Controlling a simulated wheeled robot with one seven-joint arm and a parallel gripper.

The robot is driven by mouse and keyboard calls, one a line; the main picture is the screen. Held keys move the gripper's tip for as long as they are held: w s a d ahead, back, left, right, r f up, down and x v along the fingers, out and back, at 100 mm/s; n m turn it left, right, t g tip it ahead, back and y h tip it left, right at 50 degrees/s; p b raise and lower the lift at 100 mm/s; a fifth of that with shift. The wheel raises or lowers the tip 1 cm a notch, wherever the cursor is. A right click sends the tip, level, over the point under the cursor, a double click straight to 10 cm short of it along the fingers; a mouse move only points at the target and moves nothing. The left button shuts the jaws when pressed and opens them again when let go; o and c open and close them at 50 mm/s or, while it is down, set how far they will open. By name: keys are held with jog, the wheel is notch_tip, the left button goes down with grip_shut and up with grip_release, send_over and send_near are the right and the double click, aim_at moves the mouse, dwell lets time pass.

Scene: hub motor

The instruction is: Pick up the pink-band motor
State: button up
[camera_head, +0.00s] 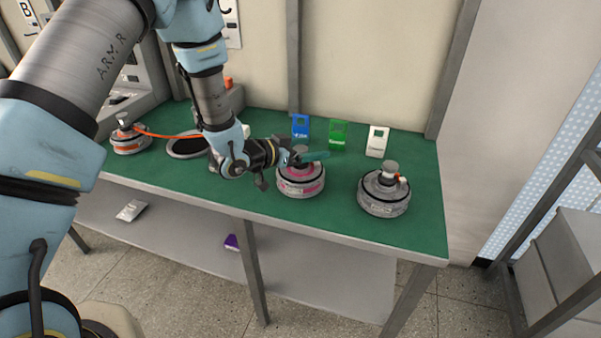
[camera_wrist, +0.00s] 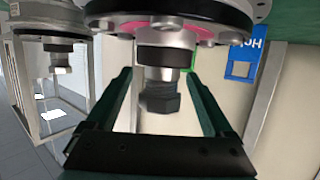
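The pink-band motor (camera_head: 300,184) stands upright on the green table, left of a grey motor. My gripper (camera_head: 308,157) is at the top of the pink-band motor, reaching in from the left. In the wrist view, which looks upside down, the pink-band motor (camera_wrist: 152,37) fills the top, with its knob (camera_wrist: 159,92) pointing down the picture. The green fingers of my gripper (camera_wrist: 157,78) lie on either side of the knob, with a visible gap on both sides. The gripper is open and holds nothing.
A grey motor (camera_head: 383,198) stands to the right, an orange-band motor (camera_head: 127,141) at the far left. Blue (camera_head: 301,126), green (camera_head: 338,135) and white (camera_head: 377,141) cards stand along the back. A black-rimmed ring (camera_head: 187,145) lies left of my gripper. The table's front right is clear.

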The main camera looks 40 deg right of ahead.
grip_shut()
dwell(0.5)
jog(key=shift+r, duration=0.15)
dwell(0.4)
